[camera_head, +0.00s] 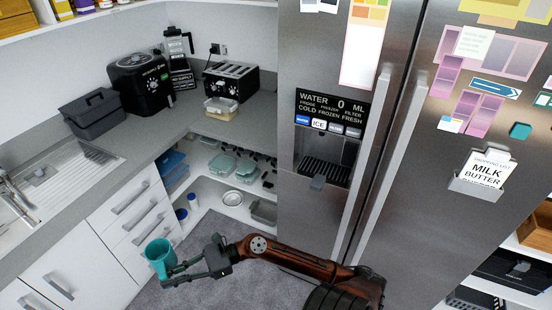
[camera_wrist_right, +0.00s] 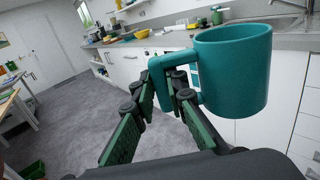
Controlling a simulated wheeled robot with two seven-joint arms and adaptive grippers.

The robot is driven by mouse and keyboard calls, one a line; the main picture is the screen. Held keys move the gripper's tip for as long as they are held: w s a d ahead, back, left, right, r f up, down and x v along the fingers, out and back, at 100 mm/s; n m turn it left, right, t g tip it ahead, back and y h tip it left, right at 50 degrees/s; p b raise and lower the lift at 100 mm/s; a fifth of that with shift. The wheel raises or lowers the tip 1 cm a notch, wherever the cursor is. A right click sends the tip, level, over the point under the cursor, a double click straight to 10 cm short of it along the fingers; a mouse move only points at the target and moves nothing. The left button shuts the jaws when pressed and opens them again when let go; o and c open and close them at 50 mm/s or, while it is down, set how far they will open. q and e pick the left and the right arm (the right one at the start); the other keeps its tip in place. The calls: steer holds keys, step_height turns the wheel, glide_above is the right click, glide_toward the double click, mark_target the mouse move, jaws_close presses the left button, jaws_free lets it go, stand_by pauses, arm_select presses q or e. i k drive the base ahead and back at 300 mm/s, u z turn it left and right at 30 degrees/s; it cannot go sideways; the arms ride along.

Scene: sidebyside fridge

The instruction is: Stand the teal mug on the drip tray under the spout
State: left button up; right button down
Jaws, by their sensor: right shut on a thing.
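The teal mug (camera_head: 159,256) is held up off the floor at the lower left of the head view, in front of the white drawers. My right gripper (camera_head: 182,271) is shut on its handle. In the right wrist view the mug (camera_wrist_right: 236,72) looks roughly upright, with the fingers of my right gripper (camera_wrist_right: 170,85) around the handle. The drip tray (camera_head: 324,172) is a dark grille in the fridge door's dispenser recess, well to the right of the mug. A grey part (camera_head: 318,183) sits at its front edge. I cannot make out the spout clearly. My left gripper is not in view.
The dispenser panel (camera_head: 332,113) is above the recess. Long fridge handles (camera_head: 366,150) stick out to its right. A counter (camera_head: 150,140) with a toaster (camera_head: 231,82) and an air fryer (camera_head: 140,82) is at the left. Grey floor (camera_head: 205,240) is open below.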

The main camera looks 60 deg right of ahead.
mark_target(312, 170)
steer(key=i, duration=1.8)
steer(key=z, duration=3.5)
steer(key=i, duration=0.3)
steer(key=u, duration=0.05)
